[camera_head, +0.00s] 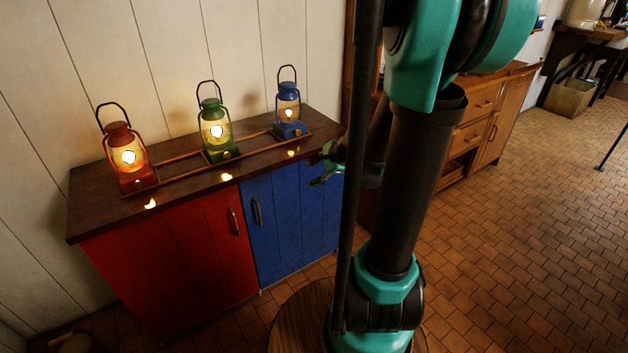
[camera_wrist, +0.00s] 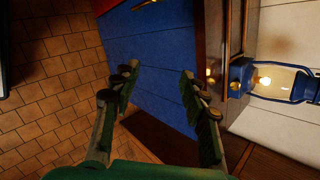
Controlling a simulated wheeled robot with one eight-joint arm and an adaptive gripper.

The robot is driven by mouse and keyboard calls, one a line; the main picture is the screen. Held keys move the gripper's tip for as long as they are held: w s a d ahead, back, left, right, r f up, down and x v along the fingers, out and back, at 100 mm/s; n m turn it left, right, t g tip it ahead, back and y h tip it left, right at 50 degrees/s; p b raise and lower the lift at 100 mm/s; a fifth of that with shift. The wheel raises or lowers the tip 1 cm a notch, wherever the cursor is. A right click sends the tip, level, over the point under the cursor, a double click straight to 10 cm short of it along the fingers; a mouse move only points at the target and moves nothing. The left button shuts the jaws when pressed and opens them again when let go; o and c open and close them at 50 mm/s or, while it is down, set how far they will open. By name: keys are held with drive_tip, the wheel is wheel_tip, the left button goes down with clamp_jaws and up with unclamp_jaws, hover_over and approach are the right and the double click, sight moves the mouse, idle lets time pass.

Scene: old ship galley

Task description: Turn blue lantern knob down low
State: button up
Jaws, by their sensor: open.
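The blue lantern (camera_head: 289,115) stands upright and lit at the right end of the counter, with a smaller glow than the red and green lanterns. In the wrist view the lantern (camera_wrist: 300,85) lies sideways at the right edge, partly cut off. A small brass knob (camera_wrist: 234,86) shows on its blue base. My gripper (camera_head: 320,166) is open and empty, in front of the counter's right end, below and right of the lantern. In the wrist view my gripper's two fingers (camera_wrist: 158,80) are spread before the blue cabinet door, apart from the knob.
A lit green lantern (camera_head: 215,128) and a lit red lantern (camera_head: 126,158) stand left of it. A low rail runs along the counter (camera_head: 92,202). Small flame marks sit on the counter's front edge. Red (camera_head: 180,275) and blue (camera_head: 290,215) doors are below. Tiled floor at right is open.

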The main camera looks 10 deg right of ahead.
drive_tip(key=s+n, duration=0.1)
drive_tip(key=n, duration=0.1)
drive_tip(key=s, duration=0.1)
drive_tip(key=shift+s+a+f+n+g, duration=0.25)
drive_tip(key=shift+s+f+n+g, duration=0.05)
drive_tip(key=shift+s+f+n, duration=0.1)
drive_tip(key=shift+w, duration=0.1)
drive_tip(key=m+t+y, duration=0.1)
drive_tip(key=m+t, duration=0.5)
drive_tip(key=m, duration=1.2)
approach(299, 133)
drive_tip(key=x, duration=0.8)
clamp_jaws()
